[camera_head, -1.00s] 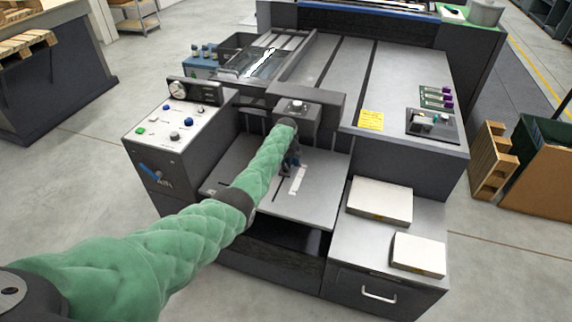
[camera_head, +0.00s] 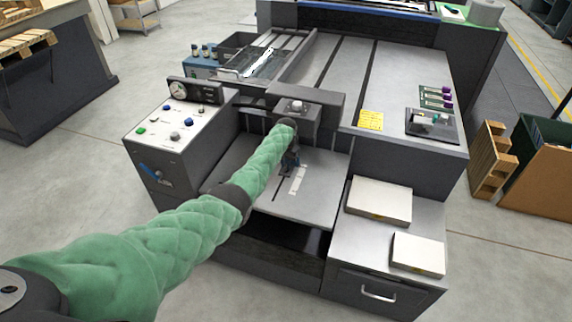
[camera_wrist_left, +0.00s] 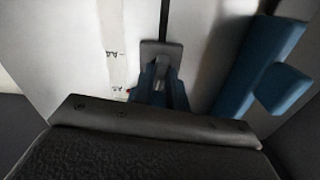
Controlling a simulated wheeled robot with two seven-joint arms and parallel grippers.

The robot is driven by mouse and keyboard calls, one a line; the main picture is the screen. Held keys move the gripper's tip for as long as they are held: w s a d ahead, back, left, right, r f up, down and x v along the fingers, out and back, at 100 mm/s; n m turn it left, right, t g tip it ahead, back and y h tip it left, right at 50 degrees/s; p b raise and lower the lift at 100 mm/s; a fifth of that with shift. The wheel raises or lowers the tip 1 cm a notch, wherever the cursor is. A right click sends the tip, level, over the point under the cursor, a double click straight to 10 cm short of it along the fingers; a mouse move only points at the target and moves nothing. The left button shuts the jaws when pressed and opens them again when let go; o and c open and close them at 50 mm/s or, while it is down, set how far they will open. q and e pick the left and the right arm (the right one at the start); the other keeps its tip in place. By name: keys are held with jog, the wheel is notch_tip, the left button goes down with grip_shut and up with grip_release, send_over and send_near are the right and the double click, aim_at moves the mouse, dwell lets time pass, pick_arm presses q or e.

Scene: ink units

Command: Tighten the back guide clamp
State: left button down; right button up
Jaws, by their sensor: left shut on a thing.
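My left gripper (camera_head: 290,164) reaches down over the pale feed table (camera_head: 313,205), partly hidden by its own arm in the head view. In the left wrist view my left gripper (camera_wrist_left: 163,88) has its blue fingers closed around a small grey knob. The knob belongs to the grey back guide clamp (camera_wrist_left: 161,48), which sits on a dark slot in the table. A pale scale strip (camera_wrist_left: 117,50) with size marks runs beside the slot; it also shows in the head view (camera_head: 299,179). My right gripper is in neither view.
A blue guide part (camera_wrist_left: 250,65) stands right of the clamp in the left wrist view. The control panel (camera_head: 172,122) is left of the table. Two white paper stacks (camera_head: 380,201) (camera_head: 418,254) lie to the right. The machine housing (camera_head: 318,97) rises behind.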

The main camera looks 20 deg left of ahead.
pick_arm(q)
jog(key=m, duration=0.3)
jog(key=shift+m, duration=2)
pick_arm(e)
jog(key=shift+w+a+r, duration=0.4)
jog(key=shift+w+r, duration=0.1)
pick_arm(q)
jog(key=shift+m, duration=0.3)
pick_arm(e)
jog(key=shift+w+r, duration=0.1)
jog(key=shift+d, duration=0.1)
pick_arm(q)
jog(key=c, duration=1.4)
grip_release()
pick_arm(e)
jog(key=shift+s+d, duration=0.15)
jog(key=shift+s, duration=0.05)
pick_arm(q)
jog(key=shift+b, duration=0.3)
